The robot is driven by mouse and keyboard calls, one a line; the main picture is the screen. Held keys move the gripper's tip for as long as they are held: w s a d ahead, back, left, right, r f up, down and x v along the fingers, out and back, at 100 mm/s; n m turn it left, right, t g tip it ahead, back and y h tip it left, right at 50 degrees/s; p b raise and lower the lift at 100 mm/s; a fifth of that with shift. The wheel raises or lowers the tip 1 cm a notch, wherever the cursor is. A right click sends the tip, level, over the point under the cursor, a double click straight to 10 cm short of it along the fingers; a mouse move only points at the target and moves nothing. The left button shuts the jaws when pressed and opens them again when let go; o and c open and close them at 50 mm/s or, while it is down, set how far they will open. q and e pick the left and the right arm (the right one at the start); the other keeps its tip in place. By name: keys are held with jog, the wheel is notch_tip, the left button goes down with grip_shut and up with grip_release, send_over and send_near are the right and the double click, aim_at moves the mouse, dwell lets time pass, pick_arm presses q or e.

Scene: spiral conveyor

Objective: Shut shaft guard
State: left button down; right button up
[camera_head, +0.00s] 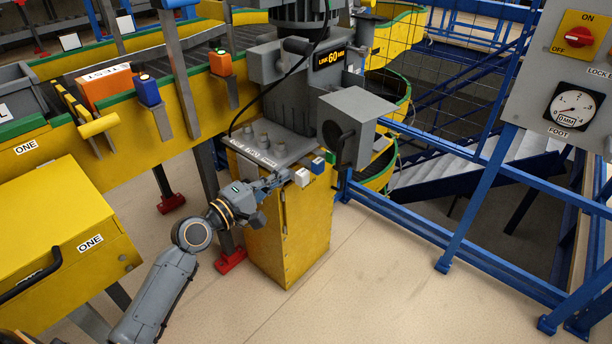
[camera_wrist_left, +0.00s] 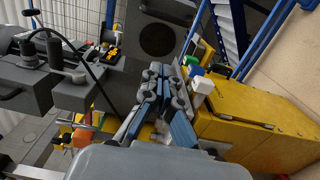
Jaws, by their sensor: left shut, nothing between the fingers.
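A grey box-shaped cover (camera_head: 358,112) with a black handle on its near side, which I take to be the shaft guard, is beside the grey motor housing above the yellow pedestal. I cannot tell for sure how far open it stands. In the left wrist view a dark grey panel with a round dark spot (camera_wrist_left: 157,40) is beyond my fingers; it may be part of the same guard. My left gripper (camera_head: 284,178) is shut and empty, below and left of the guard, close to the white block on the pedestal. It also shows in the left wrist view (camera_wrist_left: 162,78). My right gripper is out of view.
White (camera_head: 301,177), blue (camera_head: 318,165) and green blocks line the top edge of the yellow pedestal (camera_head: 290,235). A yellow conveyor with an orange box (camera_head: 106,88) is at left. Blue railing (camera_head: 455,255) bounds the right side. The floor in front is clear.

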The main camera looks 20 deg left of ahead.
pick_arm(q)
jog(key=s+d+x, duration=0.1)
jog(key=d+x, duration=0.1)
jog(key=x, duration=1)
jog(key=shift+d, duration=0.4)
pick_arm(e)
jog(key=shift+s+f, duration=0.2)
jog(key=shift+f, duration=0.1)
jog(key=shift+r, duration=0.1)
